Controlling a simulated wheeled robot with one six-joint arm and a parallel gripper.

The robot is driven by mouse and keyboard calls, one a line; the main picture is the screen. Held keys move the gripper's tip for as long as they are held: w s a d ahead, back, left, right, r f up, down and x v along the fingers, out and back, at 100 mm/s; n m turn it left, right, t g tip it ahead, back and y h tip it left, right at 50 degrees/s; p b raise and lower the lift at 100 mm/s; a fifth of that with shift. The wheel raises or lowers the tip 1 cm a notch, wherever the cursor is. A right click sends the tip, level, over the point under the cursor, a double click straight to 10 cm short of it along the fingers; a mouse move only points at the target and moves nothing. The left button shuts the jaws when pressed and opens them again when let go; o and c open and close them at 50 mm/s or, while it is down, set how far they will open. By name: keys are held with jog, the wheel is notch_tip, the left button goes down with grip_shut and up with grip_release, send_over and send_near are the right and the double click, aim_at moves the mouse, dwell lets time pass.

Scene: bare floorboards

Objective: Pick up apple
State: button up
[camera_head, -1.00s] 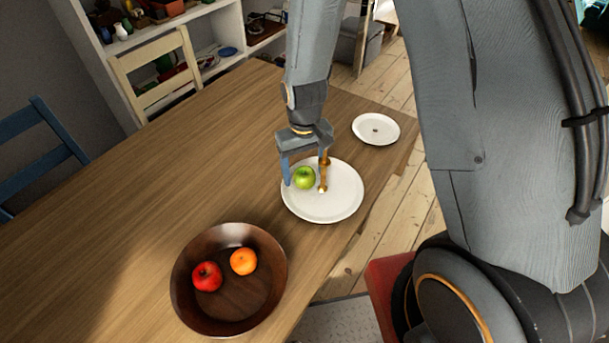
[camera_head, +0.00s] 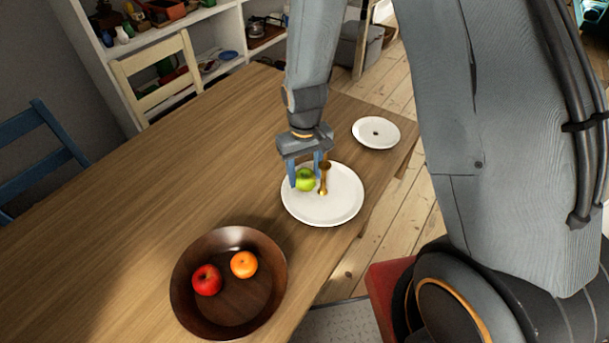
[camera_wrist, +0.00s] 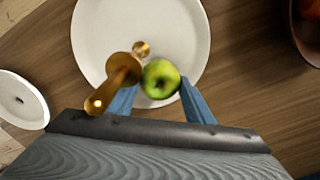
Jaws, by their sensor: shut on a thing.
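A green apple (camera_head: 305,181) is at the left part of the large white plate (camera_head: 338,211) on the wooden table. My gripper (camera_head: 306,182) reaches down over the plate with its blue fingers on either side of the apple, shut on it. In the wrist view the apple (camera_wrist: 161,79) sits between the two fingertips (camera_wrist: 162,92). A red apple (camera_head: 207,280) lies in the dark brown bowl (camera_head: 190,322) nearer the camera. I cannot tell whether the green apple still touches the plate.
A brass-coloured stand or candlestick (camera_head: 324,179) is on the plate, close beside the green apple and my gripper. An orange (camera_head: 244,264) lies in the bowl. A small white plate (camera_head: 376,132) is behind. The table's left part is clear.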

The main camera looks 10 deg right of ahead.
aim_at(305, 173)
notch_tip(305, 173, up, 16)
jog(key=b, duration=0.3)
jog(key=s+a+r+p, duration=0.1)
jog(key=s+a+p, duration=0.8)
jog(key=s, duration=0.6)
jog(key=s+a+f, duration=0.4)
jog(key=s+a, duration=0.1)
jog(key=s, duration=0.2)
jog(key=s+a+f, duration=0.3)
jog(key=s+a, duration=0.2)
jog(key=s, duration=0.2)
jog(key=shift+s+a+f+b, duration=0.2)
jog(key=shift+f+b, duration=0.1)
jog(key=shift+f, duration=0.1)
jog(key=shift+f, duration=0.1)
jog(key=shift+f+b, duration=1.6)
jog(key=shift+f, duration=1)
jog(key=shift+f+b, duration=0.65)
jog(key=shift+f, duration=0.55)
